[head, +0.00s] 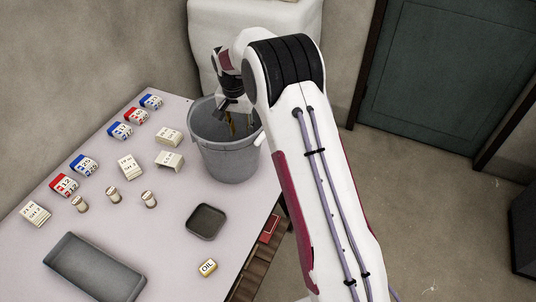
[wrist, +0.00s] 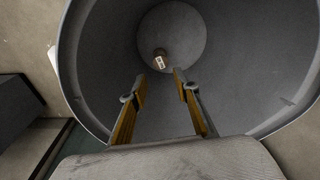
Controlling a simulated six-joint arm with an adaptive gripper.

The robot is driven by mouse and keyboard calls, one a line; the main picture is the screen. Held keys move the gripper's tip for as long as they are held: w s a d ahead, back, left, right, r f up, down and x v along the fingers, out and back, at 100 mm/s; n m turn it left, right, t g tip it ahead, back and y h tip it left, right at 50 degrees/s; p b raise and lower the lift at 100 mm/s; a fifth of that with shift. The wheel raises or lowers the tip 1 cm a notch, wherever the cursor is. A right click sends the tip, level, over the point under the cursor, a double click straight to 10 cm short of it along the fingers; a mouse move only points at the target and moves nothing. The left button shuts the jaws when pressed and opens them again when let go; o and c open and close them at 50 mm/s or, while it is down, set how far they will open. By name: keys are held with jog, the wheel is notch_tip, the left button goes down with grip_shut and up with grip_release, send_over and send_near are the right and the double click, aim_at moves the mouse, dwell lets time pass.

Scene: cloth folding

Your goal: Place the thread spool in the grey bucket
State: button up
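The grey bucket (head: 232,162) stands at the far right part of the table. My gripper (head: 238,124) points down at the bucket's mouth. In the wrist view the gripper (wrist: 155,84) is open, its two yellow-and-grey fingers apart with nothing held between them. A small pale thread spool with dark markings (wrist: 160,60) shows beyond the fingertips, at the bottom inside the bucket (wrist: 240,70). Three similar small spools (head: 80,204), (head: 113,194) and (head: 149,199) stand on the table left of the bucket. The bucket's floor is hidden in the head view.
Several blue, red and white labelled boxes (head: 84,164) line the table's left side (head: 185,235). A dark long tray (head: 95,268), a small dark square tray (head: 205,221) and a yellow-edged OIL tin (head: 207,267) lie nearer. White labelled blocks (head: 169,160) stand close left of the bucket.

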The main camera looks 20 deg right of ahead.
jog(key=s+r+n+t, duration=0.2)
jog(key=s+r+n, duration=0.1)
jog(key=s+r, duration=1.6)
jog(key=s+r+n+t, duration=0.1)
jog(key=s+n, duration=0.1)
jog(key=s, duration=0.9)
jog(key=s+r+n+t, duration=0.1)
jog(key=s+r, duration=0.1)
jog(key=s, duration=1)
jog(key=shift+a+r+n+y, duration=0.2)
jog(key=shift+a+n+y, duration=0.1)
jog(key=shift+n+y, duration=0.1)
